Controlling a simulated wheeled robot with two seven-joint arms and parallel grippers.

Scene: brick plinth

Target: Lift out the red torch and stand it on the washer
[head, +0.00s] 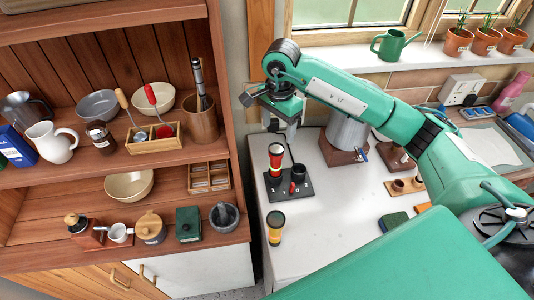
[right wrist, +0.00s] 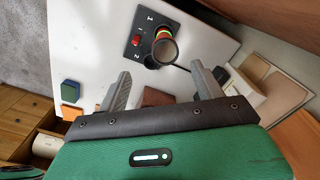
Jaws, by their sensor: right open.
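I cannot tell whether the white top is the washer's. My left gripper is out of view.
A black and yellow torch (head: 275,229) stands in front of the dock. A grey container (head: 347,130) on a brown base stands behind. Wooden shelves (head: 120,178) with crockery rise at left. The white top's front middle is clear.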

